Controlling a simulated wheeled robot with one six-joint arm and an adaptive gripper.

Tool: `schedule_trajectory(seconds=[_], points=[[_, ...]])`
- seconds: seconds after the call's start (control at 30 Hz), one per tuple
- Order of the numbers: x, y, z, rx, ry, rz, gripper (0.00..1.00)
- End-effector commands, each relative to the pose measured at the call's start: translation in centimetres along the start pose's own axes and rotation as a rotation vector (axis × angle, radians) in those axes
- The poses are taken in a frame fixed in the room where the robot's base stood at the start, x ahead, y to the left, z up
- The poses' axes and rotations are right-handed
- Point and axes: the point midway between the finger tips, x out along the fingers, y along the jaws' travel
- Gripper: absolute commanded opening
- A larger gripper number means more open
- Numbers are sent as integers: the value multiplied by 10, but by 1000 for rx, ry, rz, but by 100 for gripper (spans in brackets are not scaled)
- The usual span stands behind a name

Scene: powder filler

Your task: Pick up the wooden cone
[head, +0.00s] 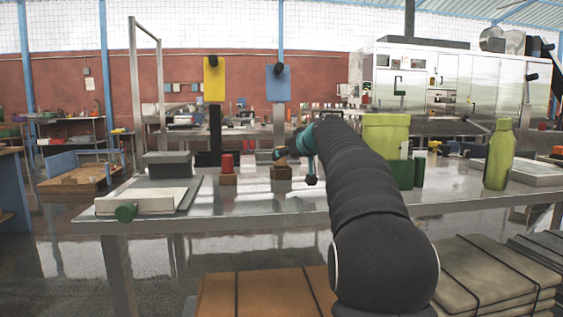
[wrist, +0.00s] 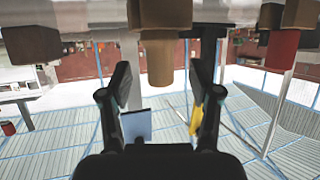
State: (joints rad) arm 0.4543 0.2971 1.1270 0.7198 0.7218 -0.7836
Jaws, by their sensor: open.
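The wooden cone (wrist: 160,62) is tan and blunt-ended. In the upside-down wrist view it stands on a brown block (wrist: 160,14), centred between my fingers. My gripper (wrist: 161,72) is open, with one dark finger on each side of the cone and a visible gap to both. In the head view my gripper (head: 296,166) is at the middle of the metal table, close to the block (head: 281,173). There the cone is small and partly hidden by my gripper. I cannot tell from these views how far the fingers reach past the cone in depth.
A red piece (head: 227,161) on a wooden block stands left of the cone. A tray (head: 150,200) and a grey box (head: 167,164) are at the table's left. Green containers (head: 385,135) and a green bottle (head: 499,155) stand right. Yellow (head: 214,79) and blue (head: 278,83) panels rise behind.

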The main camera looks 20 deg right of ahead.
Motion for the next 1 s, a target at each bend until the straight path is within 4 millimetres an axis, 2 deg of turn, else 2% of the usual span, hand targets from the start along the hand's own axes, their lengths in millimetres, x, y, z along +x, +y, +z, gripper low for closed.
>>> schedule_trajectory(seconds=[0.4, 0.67, 0.87, 0.9, 1.0], points=[[47, 1, 2, 2, -3, 1, 63], [50, 1, 2, 1, -1, 3, 63], [50, 1, 3, 1, -1, 3, 13], [50, 1, 3, 2, -1, 3, 10], [50, 1, 3, 2, -1, 3, 10]])
